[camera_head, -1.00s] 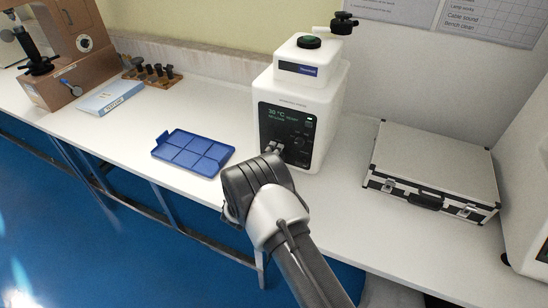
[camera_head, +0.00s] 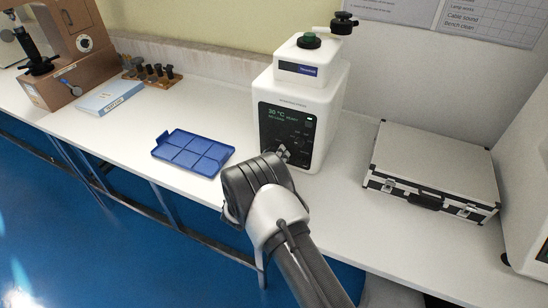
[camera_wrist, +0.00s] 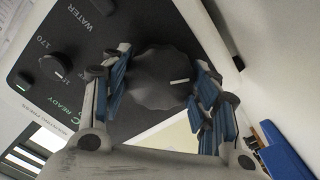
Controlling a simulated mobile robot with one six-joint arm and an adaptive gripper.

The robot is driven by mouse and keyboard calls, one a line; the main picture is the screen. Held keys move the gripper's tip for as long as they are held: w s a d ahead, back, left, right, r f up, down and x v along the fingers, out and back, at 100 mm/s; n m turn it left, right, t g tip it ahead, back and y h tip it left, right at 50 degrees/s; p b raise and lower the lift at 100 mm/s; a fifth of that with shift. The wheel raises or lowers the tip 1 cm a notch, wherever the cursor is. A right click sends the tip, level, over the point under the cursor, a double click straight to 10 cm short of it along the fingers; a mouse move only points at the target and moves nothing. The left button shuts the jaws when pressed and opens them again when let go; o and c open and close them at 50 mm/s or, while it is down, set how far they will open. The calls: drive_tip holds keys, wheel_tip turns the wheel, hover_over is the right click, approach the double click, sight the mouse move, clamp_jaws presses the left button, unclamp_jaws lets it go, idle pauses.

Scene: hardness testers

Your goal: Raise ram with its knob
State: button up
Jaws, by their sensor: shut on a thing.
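A white press (camera_head: 330,120) with a black front panel stands on the bench. In the wrist view, the panel's large black ridged knob (camera_wrist: 155,82) has a white index line pointing right. My gripper (camera_wrist: 160,85) is shut on this knob, one blue-padded finger on each side. In the head view my gripper (camera_head: 282,154) is at the panel's lower part and hides the knob. The green-topped ram (camera_head: 309,40) stands up a little out of the press's top opening.
A smaller knob (camera_wrist: 54,66) sits beside the gripped one. A black swing arm (camera_head: 342,23) stands at the press's top. A blue tray (camera_head: 195,153) lies left, a silver case (camera_head: 435,165) right. Bare bench lies between tray and press.

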drive_tip(key=shift+m, duration=0.6)
drive_tip(key=o, duration=1.1)
drive_tip(key=shift+c, duration=0.2)
drive_tip(key=shift+s, duration=0.1)
drive_tip(key=v, duration=1.1)
drive_tip(key=shift+s+a, duration=0.15)
drive_tip(key=shift+s, duration=0.25)
